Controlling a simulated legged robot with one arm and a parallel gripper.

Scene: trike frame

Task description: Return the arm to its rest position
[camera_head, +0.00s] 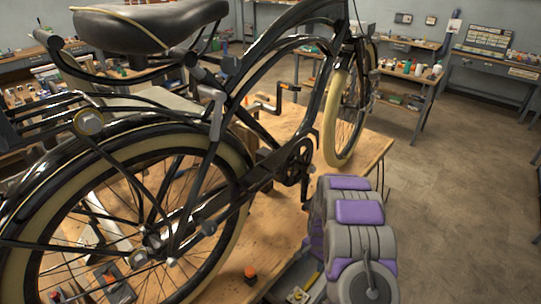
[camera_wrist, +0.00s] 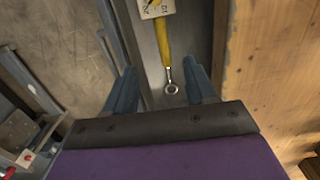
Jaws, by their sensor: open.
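My arm (camera_head: 352,235), purple and grey, is folded low at the right side of the wooden table in the head view. My gripper (camera_wrist: 160,74) shows in the wrist view with its two blue-grey fingers apart and nothing held between them. Beyond the fingers, a yellow tool with a metal ring end (camera_wrist: 165,45) lies in a grey channel. A pale label with dark markings (camera_wrist: 156,8) is at its upper end. In the head view the fingers cannot be made out.
A black trike frame (camera_head: 225,110) with cream tyres stands over the wooden table (camera_head: 245,235), left of my arm. An orange-topped object (camera_head: 250,273) is on the table. Workbenches with parts (camera_head: 410,75) line the back. Bare floor (camera_head: 455,190) is open to the right.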

